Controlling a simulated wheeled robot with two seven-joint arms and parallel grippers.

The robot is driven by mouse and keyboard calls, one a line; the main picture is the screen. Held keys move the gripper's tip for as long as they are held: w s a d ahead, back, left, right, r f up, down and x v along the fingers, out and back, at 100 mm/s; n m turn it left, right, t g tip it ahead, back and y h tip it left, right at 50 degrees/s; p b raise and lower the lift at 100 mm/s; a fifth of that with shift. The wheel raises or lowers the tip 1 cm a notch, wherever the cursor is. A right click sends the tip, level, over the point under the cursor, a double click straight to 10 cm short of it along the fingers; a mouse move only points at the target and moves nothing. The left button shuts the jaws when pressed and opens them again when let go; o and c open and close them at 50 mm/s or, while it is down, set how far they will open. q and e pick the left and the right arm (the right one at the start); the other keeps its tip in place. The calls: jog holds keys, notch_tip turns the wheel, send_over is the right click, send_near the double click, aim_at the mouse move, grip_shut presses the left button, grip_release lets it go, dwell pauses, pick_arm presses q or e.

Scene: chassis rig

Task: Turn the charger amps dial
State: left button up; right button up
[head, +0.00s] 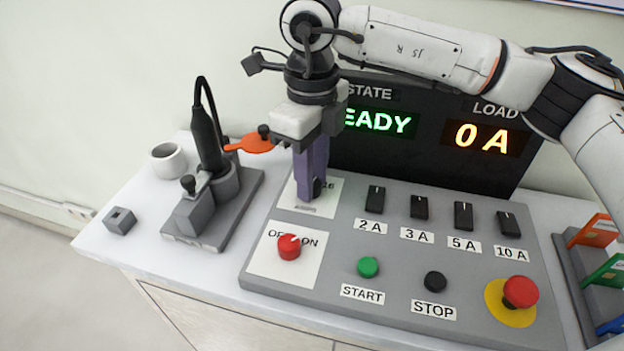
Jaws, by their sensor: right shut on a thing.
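The charger amps dial (319,187) is a small black knob on a white plate (329,207) at the back left of the grey control panel. My right gripper (311,190) comes down from above with its purple fingers shut on the dial. The fingers hide most of the dial and part of its scale; a "16" shows beside them. I cannot tell where the dial points. My left gripper is not in view.
A red OFF/ON knob (289,246), green START button (368,267), black STOP button (435,281) and red emergency button (520,291) sit in front. Several black switches stand right of the dial. The display (440,135) reads 0 A. A grey stand (217,205) is left.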

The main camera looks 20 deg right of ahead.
jog(key=m+b, duration=0.1)
jog(key=m, duration=0.4)
jog(key=shift+m, duration=0.4)
jog(key=shift+r, duration=0.1)
jog(key=o, duration=1)
jog(key=shift+o, duration=0.2)
notch_tip(320, 180, up, 10)
jog(key=shift+r, duration=0.1)
